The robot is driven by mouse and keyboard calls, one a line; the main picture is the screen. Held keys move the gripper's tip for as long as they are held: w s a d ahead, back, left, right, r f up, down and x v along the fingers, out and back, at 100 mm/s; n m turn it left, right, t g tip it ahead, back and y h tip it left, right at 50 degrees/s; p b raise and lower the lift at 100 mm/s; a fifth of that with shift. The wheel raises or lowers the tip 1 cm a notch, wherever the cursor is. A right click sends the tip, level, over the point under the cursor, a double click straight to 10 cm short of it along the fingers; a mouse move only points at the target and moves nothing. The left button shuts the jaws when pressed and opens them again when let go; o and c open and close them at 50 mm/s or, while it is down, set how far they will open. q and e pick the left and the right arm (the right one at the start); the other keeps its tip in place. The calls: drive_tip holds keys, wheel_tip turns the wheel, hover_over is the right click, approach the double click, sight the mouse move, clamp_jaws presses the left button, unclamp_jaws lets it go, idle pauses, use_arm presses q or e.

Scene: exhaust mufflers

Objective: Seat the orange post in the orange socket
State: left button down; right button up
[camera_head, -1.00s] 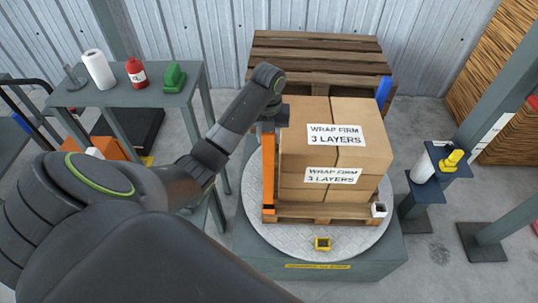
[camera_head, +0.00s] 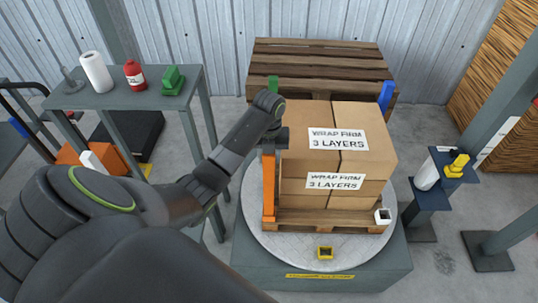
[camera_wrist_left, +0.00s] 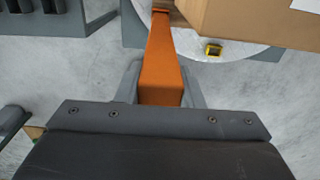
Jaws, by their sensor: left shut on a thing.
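My left gripper (camera_head: 271,139) is shut on the orange post (camera_head: 268,184) near its top. The post stands close to upright at the front left corner of the pallet of boxes. In the left wrist view the post (camera_wrist_left: 161,68) runs away from my left gripper (camera_wrist_left: 160,88) between its fingers. The orange socket (camera_wrist_left: 161,12) shows as a small orange edge at the post's far end, by the pallet corner. The post's lower end is at or right over it; I cannot tell how deep it sits. My right gripper is out of view.
Stacked cartons (camera_head: 355,125) stand close right of the post on a pallet (camera_head: 320,222) and round turntable (camera_head: 285,240). A yellow socket (camera_head: 325,253) is in front, a white one (camera_head: 383,215) at the right corner. Blue (camera_head: 386,95) and green (camera_head: 272,84) posts stand behind.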

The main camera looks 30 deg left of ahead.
use_arm(q)
drive_tip(key=c, duration=1)
unclamp_jaws()
drive_tip(key=shift+o, duration=0.2)
wheel_tip(320, 180, up, 6)
drive_tip(key=shift+w+r+p, duration=0.1)
drive_tip(key=shift+p, duration=0.85)
wheel_tip(320, 180, up, 5)
drive_tip(key=p, duration=0.4)
drive_tip(key=shift+p, duration=0.4)
drive_tip(key=shift+r+p, duration=0.55)
drive_tip(key=shift+p, duration=0.15)
